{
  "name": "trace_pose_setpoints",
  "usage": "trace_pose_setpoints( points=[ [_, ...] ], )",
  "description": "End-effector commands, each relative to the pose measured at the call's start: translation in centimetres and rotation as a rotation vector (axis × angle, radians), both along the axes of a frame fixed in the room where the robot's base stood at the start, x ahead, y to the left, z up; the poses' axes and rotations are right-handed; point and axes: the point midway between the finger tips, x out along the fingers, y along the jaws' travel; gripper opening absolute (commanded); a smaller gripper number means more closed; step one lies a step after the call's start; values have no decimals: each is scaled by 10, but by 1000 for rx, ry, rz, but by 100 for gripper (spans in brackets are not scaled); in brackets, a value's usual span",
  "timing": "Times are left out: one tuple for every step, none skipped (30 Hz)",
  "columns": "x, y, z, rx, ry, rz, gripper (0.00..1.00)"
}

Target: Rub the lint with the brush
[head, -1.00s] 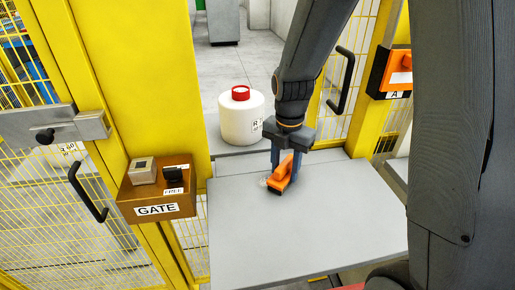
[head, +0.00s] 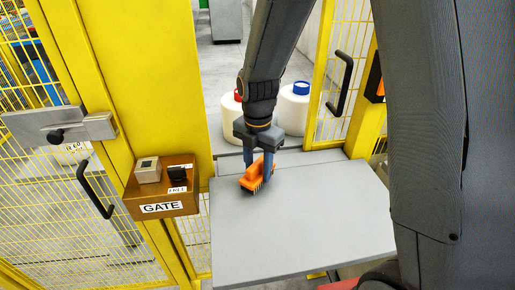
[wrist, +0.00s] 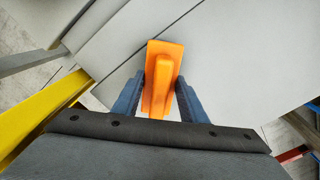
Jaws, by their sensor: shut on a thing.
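An orange brush (head: 251,178) with short bristles is between the fingers of my gripper (head: 261,166), over the far left part of the grey table (head: 310,220). My gripper is shut on the brush handle. The bristles face down at the tabletop; I cannot tell whether they touch it. In the wrist view the brush (wrist: 162,62) sits between the two blue fingers of my gripper (wrist: 160,95). I cannot make out the lint now; the brush may hide it.
A white container with a red cap (head: 232,116) and one with a blue cap (head: 293,108) stand behind the table. A brown box marked GATE (head: 162,205) is fixed on the yellow frame at left. An open mesh gate (head: 342,90) is behind. The table's middle and front are clear.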

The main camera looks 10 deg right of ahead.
Motion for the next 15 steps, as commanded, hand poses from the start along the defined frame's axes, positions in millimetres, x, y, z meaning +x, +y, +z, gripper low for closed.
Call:
trace_pose_setpoints(
  points=[
    [1,0,17,1,-6,0,10],
    [0,0,18,1,-4,0,10],
    [0,0,21,0,-3,0,10],
    [0,0,23,0,-3,0,10],
    [0,0,26,1,-4,0,10],
    [0,0,30,1,-4,-1,10],
    [0,0,32,1,-4,-1,10],
    [0,0,35,1,-4,-1,10],
    [0,0,39,1,-4,-1,10],
    [0,0,41,1,-4,-1,10],
    [0,0,44,1,-4,-1,10],
    [0,-1,48,1,-4,-1,10],
    [0,-1,51,1,-4,-1,10],
    [0,-1,53,1,-4,-1,10],
    [0,-1,57,1,-4,-1,10]
  ],
)
